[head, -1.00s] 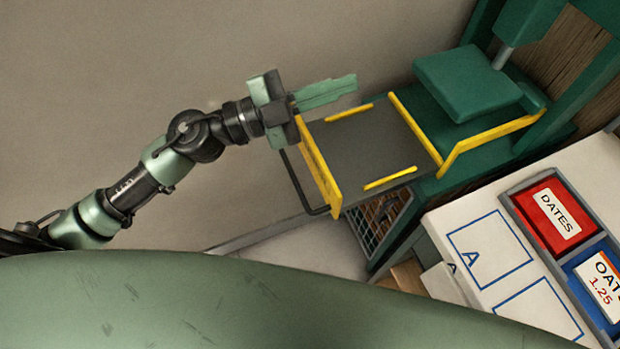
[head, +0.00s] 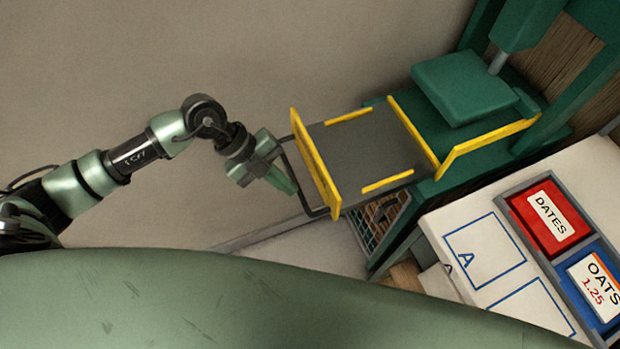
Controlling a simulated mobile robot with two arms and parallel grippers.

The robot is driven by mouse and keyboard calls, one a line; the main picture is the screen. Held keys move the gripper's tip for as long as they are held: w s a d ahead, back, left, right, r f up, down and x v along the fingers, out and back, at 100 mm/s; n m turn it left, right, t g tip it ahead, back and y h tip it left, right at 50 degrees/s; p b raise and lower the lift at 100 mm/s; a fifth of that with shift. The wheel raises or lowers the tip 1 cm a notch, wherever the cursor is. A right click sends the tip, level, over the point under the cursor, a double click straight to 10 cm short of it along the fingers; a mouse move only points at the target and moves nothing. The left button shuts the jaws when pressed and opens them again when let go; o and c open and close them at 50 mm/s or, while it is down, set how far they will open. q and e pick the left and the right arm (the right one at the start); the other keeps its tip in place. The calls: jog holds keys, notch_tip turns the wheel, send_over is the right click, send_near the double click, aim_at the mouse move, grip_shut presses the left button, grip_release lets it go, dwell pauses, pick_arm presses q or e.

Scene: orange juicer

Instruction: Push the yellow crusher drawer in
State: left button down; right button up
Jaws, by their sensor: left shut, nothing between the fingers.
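The crusher drawer (head: 352,160) is a dark grey tray with yellow side rails and a yellow front panel (head: 315,163). It sticks out to the left from the green crusher (head: 465,95). A black bar handle (head: 292,185) stands out from the front panel. My left gripper (head: 290,188) is shut and empty, pointing down to the right at the handle on the outer side of the front panel. I cannot tell whether its fingertips touch the handle. My right gripper is not in view.
A white table (head: 440,222) with blue outlined squares stands at the lower right. It holds a grey tray with a red DATES box (head: 548,217) and a blue OATS box (head: 597,285). A wire-fronted bin (head: 378,220) sits below the drawer. The floor at left is clear.

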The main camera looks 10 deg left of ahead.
aim_at(324, 197)
pick_arm(q)
jog(key=shift+x, duration=1)
jog(key=w+d+p, duration=0.2)
jog(key=d, duration=0.1)
jog(key=shift+w+d+f, duration=0.2)
jog(key=shift+w+d, duration=0.05)
jog(key=shift+d, duration=0.1)
